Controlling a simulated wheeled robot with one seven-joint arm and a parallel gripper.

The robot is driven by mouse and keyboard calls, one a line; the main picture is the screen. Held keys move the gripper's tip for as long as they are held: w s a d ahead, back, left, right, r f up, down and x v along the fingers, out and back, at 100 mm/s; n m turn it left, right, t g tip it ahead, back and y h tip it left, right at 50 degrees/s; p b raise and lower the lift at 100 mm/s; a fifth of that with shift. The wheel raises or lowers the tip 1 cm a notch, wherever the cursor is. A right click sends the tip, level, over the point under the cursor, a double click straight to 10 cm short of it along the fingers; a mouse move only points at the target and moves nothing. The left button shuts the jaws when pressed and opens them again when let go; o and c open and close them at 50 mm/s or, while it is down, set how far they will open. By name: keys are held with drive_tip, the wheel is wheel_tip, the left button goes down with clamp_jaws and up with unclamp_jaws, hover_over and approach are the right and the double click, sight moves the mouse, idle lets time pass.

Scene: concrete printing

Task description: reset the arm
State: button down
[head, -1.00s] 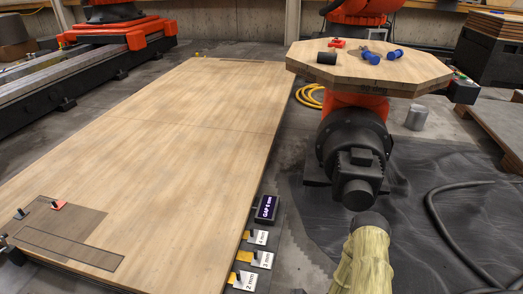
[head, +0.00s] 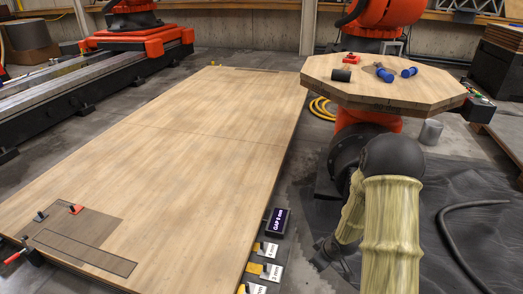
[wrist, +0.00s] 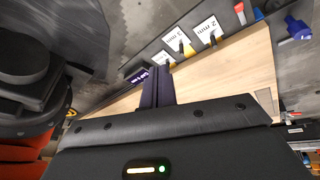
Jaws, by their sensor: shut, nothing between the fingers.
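My arm in its pale yellow sleeve stands at the lower right of the head view, in front of the octagonal wooden table. In the wrist view my gripper (wrist: 157,86) shows as dark fingers shut together with nothing between them. It points over the edge of the large wooden board (wrist: 225,78) and the labelled cards. In the head view a dark end part, seemingly my gripper (head: 325,252), shows low beside the sleeve, partly hidden by it. It is right of the board (head: 190,140) and apart from it.
A small display (head: 277,222) and cards with yellow-handled pieces (head: 268,250) line the board's right edge. The octagonal table (head: 330,92) holds blue cylinders (head: 409,72), a black cylinder (head: 342,75) and a red piece (head: 352,59). A black hose (head: 450,240) lies on the dark sheet at right.

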drive_tip(key=s+a+r+m+g+h+p, duration=0.15)
drive_tip(key=s+r+m, duration=0.25)
drive_tip(key=s+r, duration=0.6)
drive_tip(key=s+a+r+m+p, duration=0.25)
drive_tip(key=s+r+m, duration=0.3)
drive_tip(key=r, duration=0.95)
drive_tip(key=w+p+v, duration=0.2)
drive_tip(key=p+v, duration=1)
drive_tip(key=w+r+p+v, duration=0.1)
drive_tip(key=w+p+v, duration=0.2)
drive_tip(key=p+v, duration=0.9)
drive_tip(key=w+a+p+v, duration=0.1)
drive_tip(key=w+p+v, duration=0.1)
drive_tip(key=p+v, duration=1)
drive_tip(key=shift+w+d+r+n+p, duration=0.2)
drive_tip(key=shift+d+r+n+p, duration=0.25)
drive_tip(key=shift+p, duration=0.5)
